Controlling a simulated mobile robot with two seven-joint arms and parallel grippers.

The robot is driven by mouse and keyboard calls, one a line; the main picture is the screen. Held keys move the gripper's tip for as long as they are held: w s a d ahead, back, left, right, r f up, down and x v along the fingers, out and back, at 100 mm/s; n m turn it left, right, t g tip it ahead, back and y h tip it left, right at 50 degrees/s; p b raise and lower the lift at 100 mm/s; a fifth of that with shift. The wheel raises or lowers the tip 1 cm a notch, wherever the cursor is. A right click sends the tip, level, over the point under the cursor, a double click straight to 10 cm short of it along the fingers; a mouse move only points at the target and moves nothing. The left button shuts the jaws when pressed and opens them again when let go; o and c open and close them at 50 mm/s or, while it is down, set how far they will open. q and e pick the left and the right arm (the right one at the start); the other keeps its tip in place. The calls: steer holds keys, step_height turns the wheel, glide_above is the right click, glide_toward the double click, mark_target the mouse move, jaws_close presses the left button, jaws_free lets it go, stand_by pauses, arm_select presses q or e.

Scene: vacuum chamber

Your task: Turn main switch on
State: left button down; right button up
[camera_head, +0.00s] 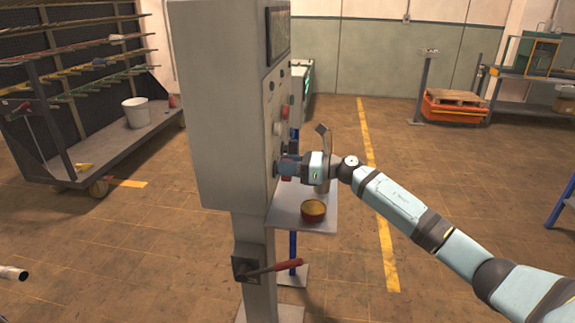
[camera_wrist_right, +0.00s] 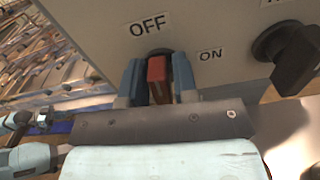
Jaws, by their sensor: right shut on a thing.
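The main switch shows in the wrist view as a red handle (camera_wrist_right: 157,80) on the light grey panel, below the "OFF" label (camera_wrist_right: 147,24) and left of the "ON" label (camera_wrist_right: 211,54). The handle is nearly upright in that picture. My right gripper (camera_wrist_right: 157,88) has its two blue fingers on both sides of the handle, shut on it. In the head view my right gripper (camera_head: 280,168) is at the right face of the grey control cabinet (camera_head: 220,110). There the switch is mostly hidden by the gripper. My left gripper is not in view.
A black knob (camera_wrist_right: 290,58) is right of the switch in the wrist view. A red-handled lever (camera_head: 272,268) juts from the cabinet's post. The floor on the right is mostly open.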

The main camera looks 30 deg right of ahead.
steer(key=m+p, duration=0.1)
steer(key=m, duration=0.2)
steer(key=shift+w+d+r, duration=0.1)
steer(key=shift+w+d, duration=0.05)
steer(key=m+p, duration=0.1)
steer(key=m, duration=0.2)
steer(key=shift+w+d, duration=0.1)
steer(key=shift+w, duration=0.05)
steer(key=m+p, duration=0.2)
steer(key=m, duration=0.1)
steer(key=f+m+p, duration=0.1)
steer(key=m+p, duration=0.1)
steer(key=m, duration=0.2)
steer(key=m+p, duration=0.2)
steer(key=m, duration=0.1)
steer(key=shift+w+d+f+m, duration=0.2)
steer(key=shift+w+f+m, duration=0.05)
steer(key=shift+m, duration=0.15)
steer(key=o, duration=0.7)
steer(key=shift+f, duration=0.1)
